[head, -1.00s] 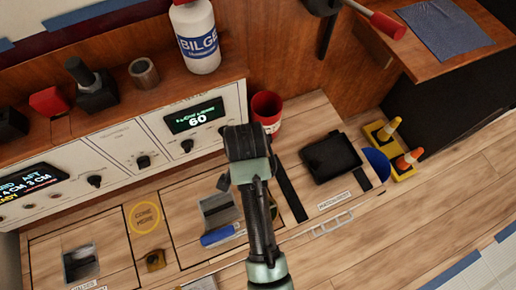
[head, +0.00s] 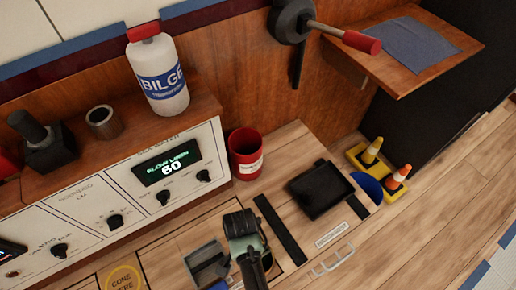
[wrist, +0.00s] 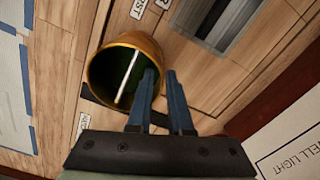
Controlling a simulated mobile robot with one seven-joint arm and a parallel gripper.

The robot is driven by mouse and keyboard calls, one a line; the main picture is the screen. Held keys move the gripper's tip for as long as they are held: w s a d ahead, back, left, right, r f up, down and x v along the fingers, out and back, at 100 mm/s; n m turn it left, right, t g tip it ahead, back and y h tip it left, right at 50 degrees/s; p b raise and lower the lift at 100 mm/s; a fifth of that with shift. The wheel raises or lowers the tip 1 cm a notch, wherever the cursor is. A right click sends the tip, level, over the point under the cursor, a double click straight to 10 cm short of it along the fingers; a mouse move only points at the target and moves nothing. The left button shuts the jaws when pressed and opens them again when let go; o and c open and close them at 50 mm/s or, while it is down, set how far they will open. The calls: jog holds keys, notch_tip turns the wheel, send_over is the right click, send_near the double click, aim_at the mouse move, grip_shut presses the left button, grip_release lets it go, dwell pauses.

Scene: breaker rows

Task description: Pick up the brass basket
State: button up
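The brass basket (wrist: 93,66) shows in the wrist view, left of centre. Its round mouth faces the camera, its inside is dark green, and a pale bar crosses the mouth. My gripper (wrist: 161,75) has two blue fingers with a narrow gap between them. The left finger overlaps the basket's mouth. The right finger lies just outside, and the rim passes near the tips. I cannot tell whether the fingers touch or clamp the rim, or whether the basket rests on a surface. In the head view my arm shows at the lower middle; I see neither fingertips nor basket there.
In the head view a red bucket (head: 244,160) stands by the white control panel (head: 105,215). A black tray (head: 318,190) lies right of it on the wooden top. A bilge bottle (head: 160,80) stands on the shelf. Yellow-and-orange cones (head: 385,168) stand at right.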

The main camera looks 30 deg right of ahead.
aim_at(268, 259)
notch_tip(268, 259, down, 4)
jog(key=shift+d+r+b, duration=0.15)
jog(key=shift+r+b, duration=0.05)
jog(key=shift+b, duration=0.3)
grip_shut()
jog(key=shift+r, duration=0.1)
dwell(1.0)
